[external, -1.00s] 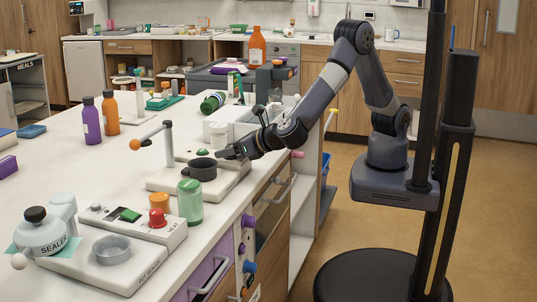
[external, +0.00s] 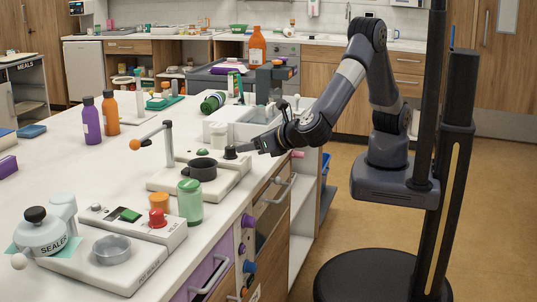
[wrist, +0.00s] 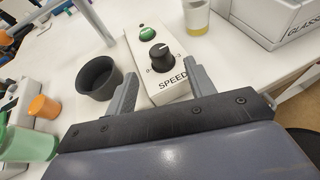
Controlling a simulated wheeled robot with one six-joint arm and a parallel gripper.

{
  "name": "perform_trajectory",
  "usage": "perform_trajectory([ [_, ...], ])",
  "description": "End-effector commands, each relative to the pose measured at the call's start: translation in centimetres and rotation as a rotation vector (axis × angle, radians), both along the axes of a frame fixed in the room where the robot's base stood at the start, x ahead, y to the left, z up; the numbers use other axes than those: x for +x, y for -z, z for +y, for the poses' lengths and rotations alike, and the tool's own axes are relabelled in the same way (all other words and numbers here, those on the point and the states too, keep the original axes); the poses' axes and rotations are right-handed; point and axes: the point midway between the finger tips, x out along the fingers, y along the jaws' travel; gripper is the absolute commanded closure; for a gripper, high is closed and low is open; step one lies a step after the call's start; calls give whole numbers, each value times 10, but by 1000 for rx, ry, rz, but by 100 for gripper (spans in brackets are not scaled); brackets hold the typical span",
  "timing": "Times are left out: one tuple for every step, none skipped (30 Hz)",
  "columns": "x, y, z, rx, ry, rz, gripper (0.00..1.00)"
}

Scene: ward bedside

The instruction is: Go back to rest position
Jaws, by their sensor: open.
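My gripper (external: 243,149) is open and empty at the right end of the white mixer-like device (external: 160,181) on the counter. In the wrist view the two fingers of my gripper (wrist: 163,88) are spread to either side of the box marked SPEED (wrist: 158,87). Its black knob (wrist: 161,56) lies ahead of the fingertips, with a gap between. The knob also shows in the external view (external: 230,152), just left of the fingertips. A green button (wrist: 148,33) sits beyond the knob.
A dark cup (external: 202,170) stands on the device, left of my gripper. A green jar (external: 190,204) and an orange-capped jar (external: 159,202) stand nearer the front. A white bin (external: 262,122) is behind the gripper.

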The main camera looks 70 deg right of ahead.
Motion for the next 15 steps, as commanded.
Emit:
perform_trajectory([
  [11, 4, -4, -1, 4, 0, 48],
  [16, 6, -5, -1, 4, 0, 48],
  [23, 9, -7, -1, 4, 0, 48],
  [29, 11, -8, -1, 3, 0, 48],
  [34, 13, -10, -1, 3, -1, 48],
  [41, 17, -12, -1, 3, 0, 48],
  [47, 19, -13, -1, 3, 0, 48],
  [52, 21, -15, -1, 3, 0, 48],
  [59, 24, -16, -1, 2, 0, 48],
  [65, 27, -18, 0, 3, 0, 48],
  [70, 29, -20, -1, 3, 0, 48],
  [77, 32, -22, 0, 2, 1, 48],
  [78, 33, -22, 1, -16, -1, 48],
  [77, 34, -21, 3, -44, -2, 48],
  [76, 34, -21, 3, -77, -2, 48],
])
